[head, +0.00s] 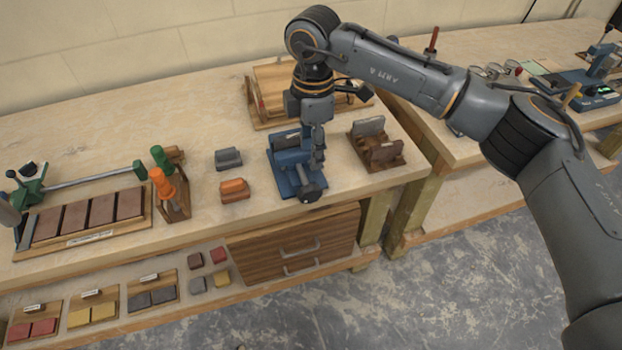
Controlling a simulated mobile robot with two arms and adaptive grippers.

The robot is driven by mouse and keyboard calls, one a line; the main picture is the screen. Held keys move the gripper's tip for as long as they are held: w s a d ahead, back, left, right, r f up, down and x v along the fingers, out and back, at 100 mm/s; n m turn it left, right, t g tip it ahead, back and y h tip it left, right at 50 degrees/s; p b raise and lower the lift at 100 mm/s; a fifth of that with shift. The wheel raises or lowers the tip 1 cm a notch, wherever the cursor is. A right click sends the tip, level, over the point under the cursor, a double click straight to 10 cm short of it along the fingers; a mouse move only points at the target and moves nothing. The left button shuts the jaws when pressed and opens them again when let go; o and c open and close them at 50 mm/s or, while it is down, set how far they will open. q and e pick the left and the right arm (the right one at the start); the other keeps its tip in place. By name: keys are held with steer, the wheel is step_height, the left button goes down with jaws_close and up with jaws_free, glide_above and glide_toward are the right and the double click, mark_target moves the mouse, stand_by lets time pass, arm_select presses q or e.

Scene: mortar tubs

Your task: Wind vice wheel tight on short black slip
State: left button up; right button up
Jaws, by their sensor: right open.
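A blue vice (282,176) stands near the front edge of the wooden bench. Its dark wheel (311,192) sits at the front, facing the floor side. A dark piece (286,139) shows at the top of the vice, between or against its jaws. I cannot tell whether it is the short black slip or how firmly it is held. My right gripper (318,155) points down at the right side of the vice, just above and behind the wheel. It is open, its fingers small and partly merged with the vice, so contact is unclear. My left gripper is not in view.
A wooden holder with grey blocks (385,161) stands close on the right. Grey (228,158) and orange (234,190) blocks lie left of the vice. A rack with orange and green-handled tools (172,195) stands further left. A wooden tray (262,113) is behind. A drawer unit (284,244) sits below.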

steer(key=p, duration=0.2)
glide_above(307, 187)
step_height(307, 187, down, 6)
steer(key=shift+a+r, duration=0.15)
steer(key=shift+r, duration=0.1)
step_height(307, 187, down, 4)
steer(key=shift+r, duration=0.2)
step_height(307, 187, down, 4)
steer(key=shift+r+p, duration=0.15)
steer(key=shift+p, duration=0.35)
steer(key=shift+f, duration=0.45)
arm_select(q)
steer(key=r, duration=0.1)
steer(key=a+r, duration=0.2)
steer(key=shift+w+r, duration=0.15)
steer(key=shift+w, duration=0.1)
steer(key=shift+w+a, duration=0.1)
arm_select(e)
jaws_close()
